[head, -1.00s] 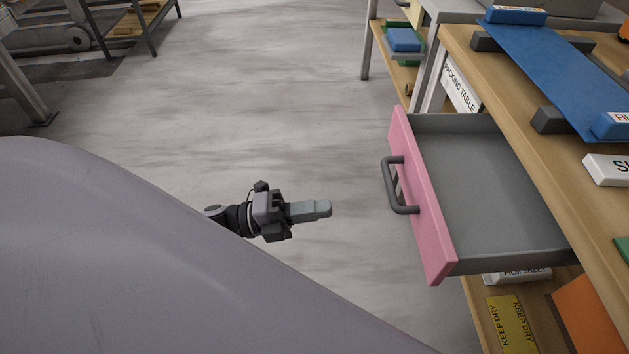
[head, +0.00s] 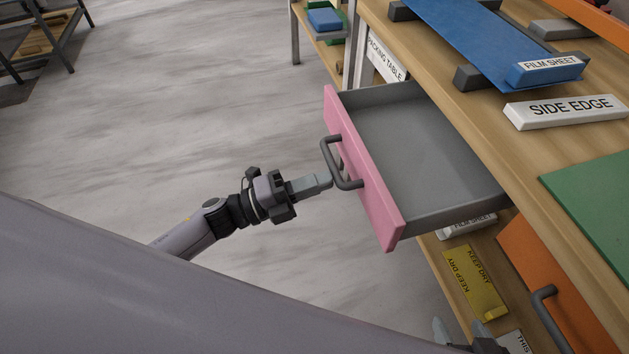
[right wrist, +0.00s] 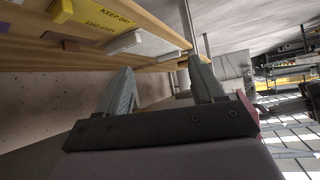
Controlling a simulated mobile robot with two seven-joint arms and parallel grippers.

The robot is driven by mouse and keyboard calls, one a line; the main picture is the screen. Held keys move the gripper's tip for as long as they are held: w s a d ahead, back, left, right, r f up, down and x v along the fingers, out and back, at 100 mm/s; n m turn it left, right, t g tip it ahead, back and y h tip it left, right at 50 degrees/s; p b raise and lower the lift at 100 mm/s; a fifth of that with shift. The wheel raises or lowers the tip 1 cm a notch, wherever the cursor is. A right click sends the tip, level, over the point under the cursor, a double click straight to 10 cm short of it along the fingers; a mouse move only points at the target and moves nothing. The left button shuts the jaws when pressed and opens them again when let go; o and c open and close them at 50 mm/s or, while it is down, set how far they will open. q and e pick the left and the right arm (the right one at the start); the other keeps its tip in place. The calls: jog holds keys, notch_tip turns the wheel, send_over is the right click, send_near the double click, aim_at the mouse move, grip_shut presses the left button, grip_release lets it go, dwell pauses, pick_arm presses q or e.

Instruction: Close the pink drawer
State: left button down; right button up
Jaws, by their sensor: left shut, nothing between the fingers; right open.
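The pink drawer (head: 360,175) stands pulled out from the wooden packing table in the head view, its grey tray (head: 415,135) empty. A dark bar handle (head: 343,172) is on its pink front. My left gripper (head: 325,180) is shut and empty, with its fingertips right at the handle's outer side; I cannot tell whether they touch. My right gripper (head: 458,335) shows only partly at the bottom edge of the head view. In the right wrist view the right gripper (right wrist: 163,78) is open with nothing between its fingers.
An orange drawer (head: 545,275) with a dark handle is below right. A yellow "KEEP DRY" block (head: 470,283) lies on the lower shelf. The tabletop holds a blue sheet (head: 480,35), a white "SIDE EDGE" block (head: 565,111) and a green mat (head: 595,195). Floor left of the drawer is clear.

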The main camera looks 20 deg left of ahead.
pick_arm(q)
jog(key=b, duration=0.5)
send_near(418, 167)
jog(key=r, duration=0.1)
jog(key=d+r, duration=0.1)
jog(key=w+r, duration=0.1)
jog(key=r, duration=0.1)
jog(key=shift+w+d, duration=0.1)
jog(key=shift+d, duration=0.3)
pick_arm(e)
notch_tip(418, 167, down, 5)
pick_arm(q)
jog(key=b+x, duration=0.1)
jog(key=x, duration=0.1)
jog(key=b+x, duration=0.1)
jog(key=x, duration=0.1)
jog(key=f+b+x, duration=0.1)
jog(key=x, duration=0.1)
jog(key=shift+w+d, duration=0.15)
jog(key=shift+d, duration=0.2)
jog(key=shift+w+d+r+b, duration=0.1)
jog(key=shift+w+d+b, duration=0.2)
jog(key=shift+d+b, duration=0.1)
jog(key=shift+r, duration=0.25)
pick_arm(e)
jog(key=shift+n+t+y, duration=0.5)
jog(key=w+a+r, duration=0.2)
jog(key=a, duration=0.1)
jog(key=shift+a+r, duration=0.15)
jog(key=shift+r, duration=0.1)
